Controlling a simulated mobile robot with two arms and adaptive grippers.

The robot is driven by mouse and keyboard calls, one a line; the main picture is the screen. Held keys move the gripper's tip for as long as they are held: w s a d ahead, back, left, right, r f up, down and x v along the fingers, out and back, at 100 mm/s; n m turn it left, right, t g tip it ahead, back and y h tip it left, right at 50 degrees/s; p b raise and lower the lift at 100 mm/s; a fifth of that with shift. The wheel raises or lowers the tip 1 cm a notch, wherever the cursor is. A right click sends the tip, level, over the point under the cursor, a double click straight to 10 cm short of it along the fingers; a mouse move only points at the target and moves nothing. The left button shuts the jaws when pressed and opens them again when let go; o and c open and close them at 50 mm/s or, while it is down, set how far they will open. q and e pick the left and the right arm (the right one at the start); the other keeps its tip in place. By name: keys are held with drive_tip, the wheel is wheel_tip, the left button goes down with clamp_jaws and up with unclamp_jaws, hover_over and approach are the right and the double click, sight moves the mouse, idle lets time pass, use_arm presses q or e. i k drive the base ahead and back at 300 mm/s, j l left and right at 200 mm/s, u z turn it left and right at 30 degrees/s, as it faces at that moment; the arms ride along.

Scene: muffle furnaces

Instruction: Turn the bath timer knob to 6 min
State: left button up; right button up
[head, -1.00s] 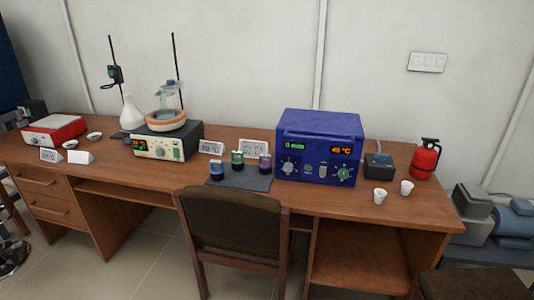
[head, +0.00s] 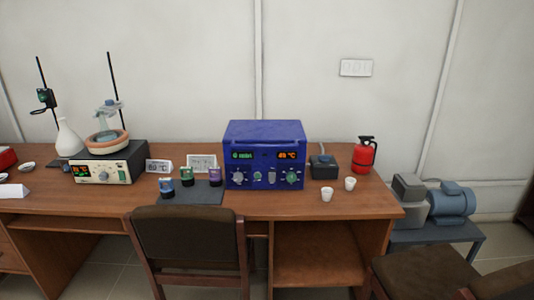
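A blue box-shaped device (head: 265,150) stands on the desk, right of the picture's middle. Its front has a green-lit display (head: 242,155) at upper left, which seems to read in minutes, though the number is too small to be sure of. An orange-lit display (head: 287,155) at upper right seems to read in °C. A pale knob (head: 238,178) sits below the left display and a green-centred knob (head: 292,178) below the right one. Their labels and pointer settings are too small to read. Neither of my grippers shows.
Small bottles (head: 187,176) stand on a dark mat (head: 205,196) left of the blue device. A dark box (head: 323,167), two white cups (head: 327,194) and a red extinguisher (head: 364,156) are right of it. A brown chair (head: 187,240) stands in front of the desk.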

sight(238, 176)
drive_tip(key=i+j+z, duration=0.2)
drive_tip(key=j+z, duration=0.15)
drive_tip(key=i+j+z, duration=0.1)
drive_tip(key=j+z, duration=0.25)
drive_tip(key=j, duration=0.15)
drive_tip(key=i+j+z, duration=0.1)
drive_tip(key=j+z, duration=0.25)
drive_tip(key=j, duration=0.15)
